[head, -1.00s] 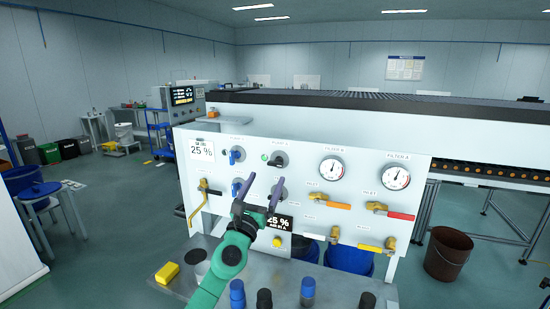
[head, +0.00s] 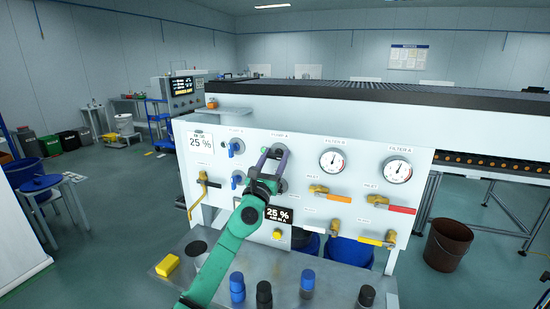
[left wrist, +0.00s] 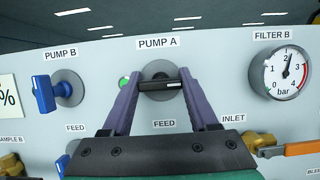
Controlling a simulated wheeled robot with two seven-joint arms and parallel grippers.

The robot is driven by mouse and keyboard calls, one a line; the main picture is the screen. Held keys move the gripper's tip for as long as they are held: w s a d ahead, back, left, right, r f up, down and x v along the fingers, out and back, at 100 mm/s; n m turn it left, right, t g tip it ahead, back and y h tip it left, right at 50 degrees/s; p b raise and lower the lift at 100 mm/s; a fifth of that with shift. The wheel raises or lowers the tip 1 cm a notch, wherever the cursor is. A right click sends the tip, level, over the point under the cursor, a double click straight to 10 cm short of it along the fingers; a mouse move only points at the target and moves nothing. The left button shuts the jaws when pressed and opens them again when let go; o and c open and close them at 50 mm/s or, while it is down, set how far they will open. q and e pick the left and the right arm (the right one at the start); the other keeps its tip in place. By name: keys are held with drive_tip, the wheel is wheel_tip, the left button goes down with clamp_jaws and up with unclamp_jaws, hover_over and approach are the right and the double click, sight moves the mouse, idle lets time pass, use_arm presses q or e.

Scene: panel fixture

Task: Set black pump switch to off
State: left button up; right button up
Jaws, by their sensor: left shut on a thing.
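The black pump switch (left wrist: 161,86) sits under the PUMP A label on a round grey disc in the left wrist view. Its handle lies about level, with a white mark near its right end. My left gripper (left wrist: 160,83) is shut on the handle, one purple finger at each end. In the head view my left gripper (head: 274,153) reaches up to the panel (head: 310,150) and partly hides the switch. A green lamp (left wrist: 124,83) shows left of the switch, partly behind a finger. My right gripper is in neither view.
The blue PUMP B switch (left wrist: 57,90) is to the left. Pressure gauges (head: 332,162) and orange- and red-handled valves (head: 330,193) are to the right. Several capped cylinders (head: 237,287) and a yellow block (head: 167,265) stand on the shelf below.

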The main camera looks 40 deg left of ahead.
use_arm(q)
drive_tip(key=shift+n, duration=0.3)
drive_tip(key=shift+r+n+g+y+p, duration=0.1)
drive_tip(key=shift+n+g+y+p, duration=0.3)
drive_tip(key=shift+n+y+p, duration=0.9)
drive_tip(key=n+g+y+p, duration=0.1)
drive_tip(key=n, duration=0.3)
drive_tip(key=n+g+y, duration=0.1)
drive_tip(key=n, duration=0.3)
drive_tip(key=shift+g+p, duration=0.3)
drive_tip(key=shift+p, duration=0.05)
drive_tip(key=n+g+p, duration=0.1)
drive_tip(key=n, duration=0.2)
drive_tip(key=n+g+y+p, duration=0.1)
drive_tip(key=n, duration=0.2)
drive_tip(key=shift+n+g, duration=0.3)
drive_tip(key=n+g+p, duration=0.1)
drive_tip(key=n+p, duration=0.1)
drive_tip(key=n, duration=0.1)
drive_tip(key=shift+n+g+h+p, duration=0.3)
drive_tip(key=shift+n+g+h, duration=0.1)
drive_tip(key=shift+n, duration=0.4)
drive_tip(key=shift+f, duration=0.2)
